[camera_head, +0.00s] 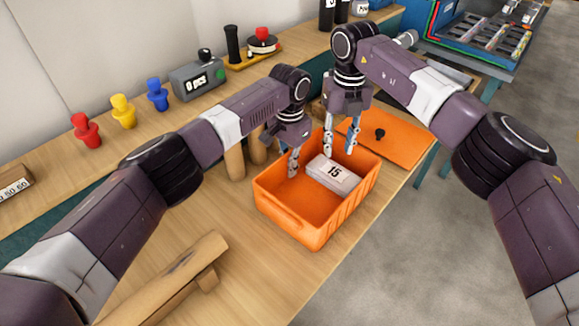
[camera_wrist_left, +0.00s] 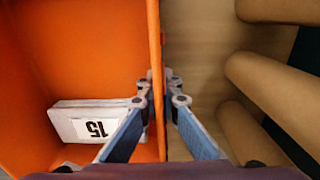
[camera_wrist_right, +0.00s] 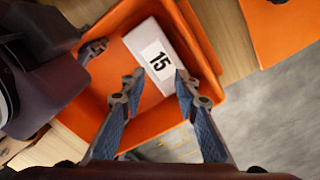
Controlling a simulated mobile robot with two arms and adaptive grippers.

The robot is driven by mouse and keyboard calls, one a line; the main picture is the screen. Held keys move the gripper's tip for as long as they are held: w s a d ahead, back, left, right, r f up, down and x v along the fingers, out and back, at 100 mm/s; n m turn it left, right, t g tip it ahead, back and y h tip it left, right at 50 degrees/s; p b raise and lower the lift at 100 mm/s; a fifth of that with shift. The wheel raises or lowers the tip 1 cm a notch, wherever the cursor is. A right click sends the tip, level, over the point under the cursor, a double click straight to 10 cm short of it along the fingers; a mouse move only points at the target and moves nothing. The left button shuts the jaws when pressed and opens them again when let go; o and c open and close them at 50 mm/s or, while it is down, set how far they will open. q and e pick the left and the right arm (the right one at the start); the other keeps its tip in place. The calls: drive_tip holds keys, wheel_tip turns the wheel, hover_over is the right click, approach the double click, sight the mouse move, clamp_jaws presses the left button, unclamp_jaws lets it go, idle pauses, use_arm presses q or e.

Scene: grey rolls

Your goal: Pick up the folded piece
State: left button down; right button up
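A flat white block-like piece (camera_head: 333,176) with a "15" label lies on the floor of the orange crate (camera_head: 290,222); I cannot see folds in it. It also shows in the left wrist view (camera_wrist_left: 70,108) and the right wrist view (camera_wrist_right: 149,82). My left gripper (camera_head: 293,162) is at the crate's far left wall. Its fingers (camera_wrist_left: 158,84) are on either side of that wall and close against it. My right gripper (camera_head: 341,146) is over the crate, open and empty. Its spread fingertips (camera_wrist_right: 158,78) are near the white piece, with no visible grip on it.
Tan rolls (camera_wrist_left: 270,80) stand beside the crate's left wall. An orange lid with a black knob (camera_head: 378,146) lies behind right. A wooden stand (camera_head: 180,275) lies front left. Red, yellow and blue pegs (camera_head: 122,111) stand along the wall. The table's right edge is close to the crate.

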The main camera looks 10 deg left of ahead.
drive_tip(key=o, duration=0.5)
drive_tip(key=shift+w, duration=0.1)
drive_tip(key=shift+c, duration=0.2)
drive_tip(key=o, duration=0.5)
drive_tip(key=shift+w+d+f+n+t, duration=0.1)
drive_tip(key=shift+w+d+n+t, duration=0.2)
drive_tip(key=shift+n+t, duration=0.3)
drive_tip(key=shift+c, duration=0.2)
drive_tip(key=n+t+y, duration=0.1)
drive_tip(key=n, duration=0.2)
drive_tip(key=n+t+y, duration=0.3)
approach(335, 173)
drive_tip(key=x, duration=0.4)
drive_tip(key=shift+w+d+f, duration=0.1)
drive_tip(key=shift+d, duration=0.05)
drive_tip(key=shift+x, duration=2.65)
